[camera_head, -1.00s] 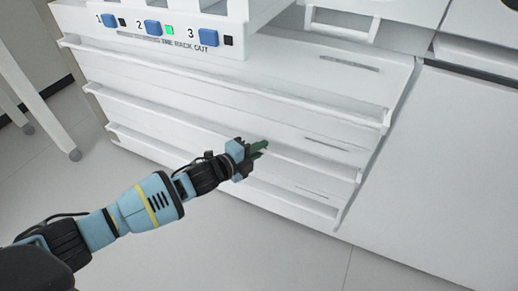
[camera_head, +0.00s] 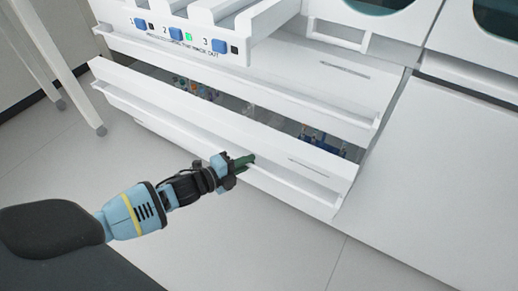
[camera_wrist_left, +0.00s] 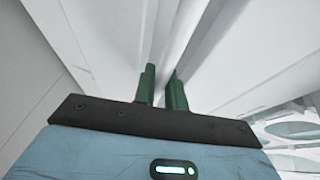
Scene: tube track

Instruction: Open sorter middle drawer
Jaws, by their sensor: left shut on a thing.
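The sorter's middle drawer (camera_head: 285,137) is pulled part way out, and its inside shows as a dark gap with small coloured items in it. My left gripper (camera_head: 243,163) is shut on the middle drawer's long handle lip (camera_head: 180,115). In the left wrist view, its green fingers (camera_wrist_left: 163,88) stand on either side of the white lip. The top drawer (camera_head: 330,92) above and the bottom drawer (camera_head: 290,192) below look closed. My right gripper is in neither view.
A white rack with blue buttons numbered 1 to 3 (camera_head: 219,46) overhangs the top drawer. White table legs (camera_head: 85,88) stand at the left. A plain white cabinet front (camera_head: 430,170) is at the right. The floor (camera_head: 270,245) before the drawers is clear.

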